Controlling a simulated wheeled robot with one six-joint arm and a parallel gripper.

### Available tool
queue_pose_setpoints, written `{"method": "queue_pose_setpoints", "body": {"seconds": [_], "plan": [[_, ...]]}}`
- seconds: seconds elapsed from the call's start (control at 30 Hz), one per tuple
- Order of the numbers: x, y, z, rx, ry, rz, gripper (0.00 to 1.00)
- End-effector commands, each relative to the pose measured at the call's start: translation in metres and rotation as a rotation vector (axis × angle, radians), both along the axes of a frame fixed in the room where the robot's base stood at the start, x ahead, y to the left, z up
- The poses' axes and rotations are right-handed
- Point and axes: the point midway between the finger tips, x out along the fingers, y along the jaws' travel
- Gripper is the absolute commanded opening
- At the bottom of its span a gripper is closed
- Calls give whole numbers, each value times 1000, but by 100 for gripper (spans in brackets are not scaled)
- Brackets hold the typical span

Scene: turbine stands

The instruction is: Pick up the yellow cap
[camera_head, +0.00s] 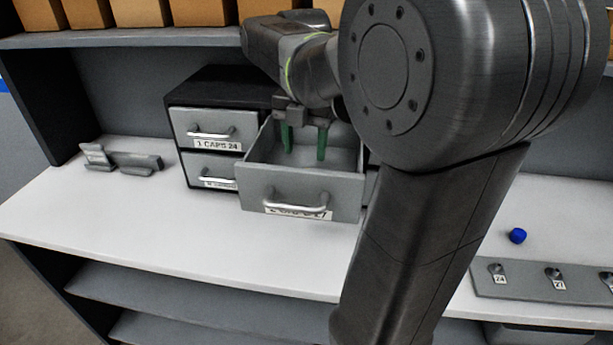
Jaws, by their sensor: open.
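No yellow cap shows in this view. My gripper (304,149), with two green fingers, points down over the open grey drawer (261,185). The fingers are spread apart, with nothing visible between them, and their tips reach below the level of the drawer's rim. The part of the drawer floor behind the high front panel is hidden. The drawer's label is partly covered by its handle and hard to read.
A black drawer cabinet (215,88) has two shut drawers on the left, the upper labelled "1 CAPS 24". A grey holder (122,160) stands left. A blue cap (517,235) lies right, behind a grey plate with numbered posts (520,284). Boxes (137,12) fill the shelf above.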

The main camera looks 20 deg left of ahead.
Motion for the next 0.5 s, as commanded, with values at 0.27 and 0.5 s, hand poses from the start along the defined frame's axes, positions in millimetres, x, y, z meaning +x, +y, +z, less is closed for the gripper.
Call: {"method": "queue_pose_setpoints", "body": {"seconds": [0.27, 0.5], "plan": [[3, -1, -22, -2, 2, -1, 53], [7, -1, -56, -1, 1, 0, 53]]}}
